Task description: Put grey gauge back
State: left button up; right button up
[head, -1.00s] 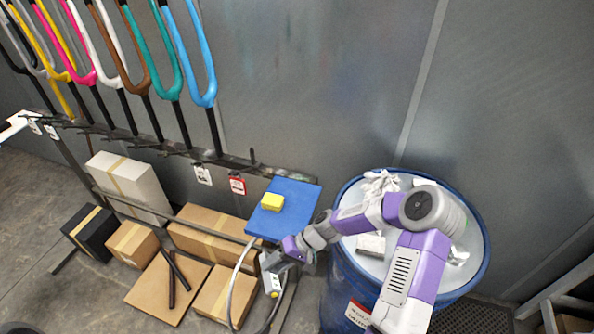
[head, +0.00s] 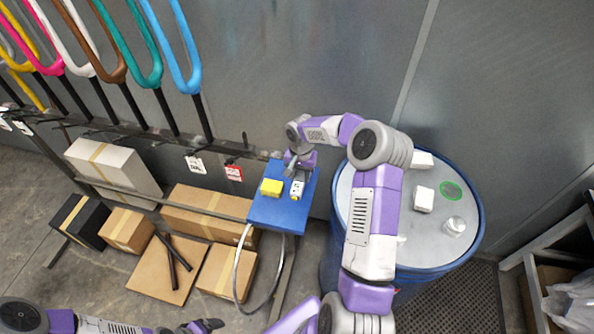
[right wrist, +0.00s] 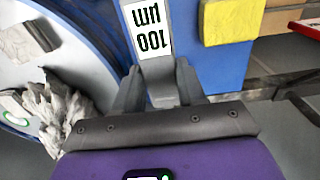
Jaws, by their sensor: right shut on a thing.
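My right gripper (head: 293,172) is shut on the grey gauge (head: 298,189), a small block with a white face. The gauge is over the blue board (head: 284,218), right of a yellow block (head: 272,187); I cannot tell whether it touches the board. In the right wrist view, the gauge (right wrist: 150,38) extends out from between my fingers (right wrist: 158,84), with "100 µm" on its white label and the yellow block (right wrist: 228,20) beside it. My left gripper (head: 208,325) is at the bottom edge, and its opening is unclear.
A blue drum (head: 476,235) with white blocks, a green-rimmed disc (head: 451,191) and a jar (head: 454,226) on its lid stands right of the board. Cardboard boxes (head: 205,215) lie below. A grey cable loops under the board.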

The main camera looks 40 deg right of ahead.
aim_at(300, 183)
jog(key=shift+f, duration=0.1)
jog(key=shift+b, duration=0.35)
notch_tip(300, 183, down, 5)
jog(key=b, duration=0.4)
dwell(0.3)
jog(key=o, duration=1.2)
jog(key=shift+o, duration=0.2)
notch_tip(300, 183, up, 8)
jog(key=shift+f+b, duration=0.25)
jog(key=shift+b, duration=0.3)
